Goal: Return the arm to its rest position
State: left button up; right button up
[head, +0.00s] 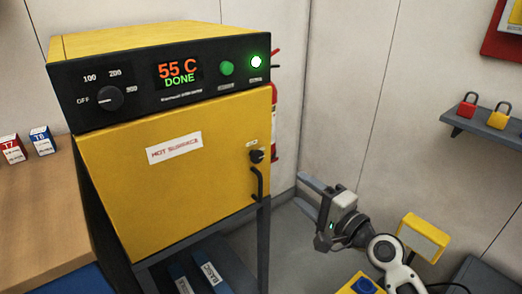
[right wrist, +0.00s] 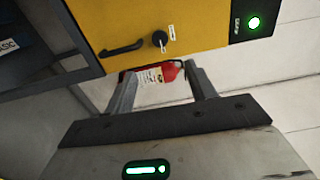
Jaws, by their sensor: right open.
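My right gripper (head: 303,191) is open and empty, held in the air to the right of the yellow oven (head: 180,175). It is apart from the oven's door handle (head: 257,184). In the right wrist view its two fingers (right wrist: 158,78) are spread with nothing between them, and the handle (right wrist: 122,49) shows beyond. The oven door is shut, and its display (head: 178,73) reads 55 C DONE. My left gripper is in neither view.
A red fire extinguisher (head: 274,120) stands behind the oven's right side. A wall shelf (head: 485,128) holds a red and a yellow padlock. A wooden bench (head: 45,210) with two small boxes is at left. Bare wall and floor lie behind the right gripper.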

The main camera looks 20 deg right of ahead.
jog(key=s+a+f+n+g+h, duration=0.1)
jog(key=s+a+f+n+g, duration=0.2)
jog(key=s+a+f+n, duration=0.2)
jog(key=s+a+f+n+g+h, duration=0.1)
jog(key=s+a+f+n+g, duration=0.2)
jog(key=s+f+n, duration=0.8)
jog(key=shift+s+a+f+h, duration=0.4)
jog(key=shift+s+a+f, duration=0.55)
jog(key=shift+s, duration=0.2)
jog(key=shift+r, duration=0.1)
